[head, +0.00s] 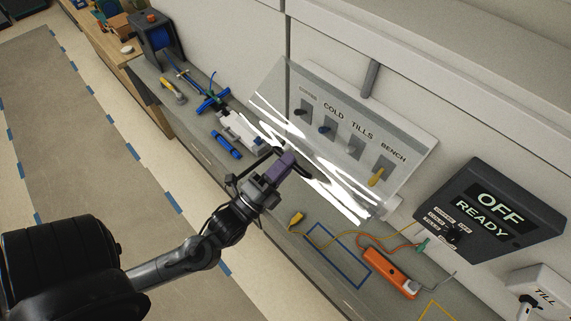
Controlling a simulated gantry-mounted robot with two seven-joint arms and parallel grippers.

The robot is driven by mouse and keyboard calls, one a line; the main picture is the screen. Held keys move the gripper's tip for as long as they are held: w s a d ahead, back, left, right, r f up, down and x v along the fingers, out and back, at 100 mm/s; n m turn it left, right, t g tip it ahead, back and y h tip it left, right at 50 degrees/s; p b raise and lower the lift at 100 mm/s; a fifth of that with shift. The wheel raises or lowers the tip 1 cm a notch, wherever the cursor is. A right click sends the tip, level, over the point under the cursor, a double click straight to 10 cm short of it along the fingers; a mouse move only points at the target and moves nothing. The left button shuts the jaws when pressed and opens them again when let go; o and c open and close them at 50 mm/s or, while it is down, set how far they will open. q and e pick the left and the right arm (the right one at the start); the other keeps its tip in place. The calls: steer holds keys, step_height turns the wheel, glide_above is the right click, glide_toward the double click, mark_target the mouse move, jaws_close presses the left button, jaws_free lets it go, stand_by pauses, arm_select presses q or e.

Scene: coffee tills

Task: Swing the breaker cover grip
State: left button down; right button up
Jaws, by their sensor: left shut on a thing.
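The breaker panel (350,100) leans against the back wall, with a row of switches. A clear cover (318,172) with bright white glare lies over its lower front. My left gripper (284,166) is at the cover's lower left edge, its dark fingers shut on a purple-grey block that appears to be the cover grip. How the grip joins the cover is hidden by the fingers and glare. My right gripper is out of view.
A dark display reading OFF READY (489,212) stands to the right. An orange power strip (388,272) with cables lies on the counter. A till unit (541,289) sits at the lower right.

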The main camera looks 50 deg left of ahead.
arm_select(q)
steer(key=shift+w+r, duration=0.1)
steer(key=shift+r, duration=2.85)
steer(key=c, duration=1)
jaws_free()
steer(key=shift+f, duration=0.1)
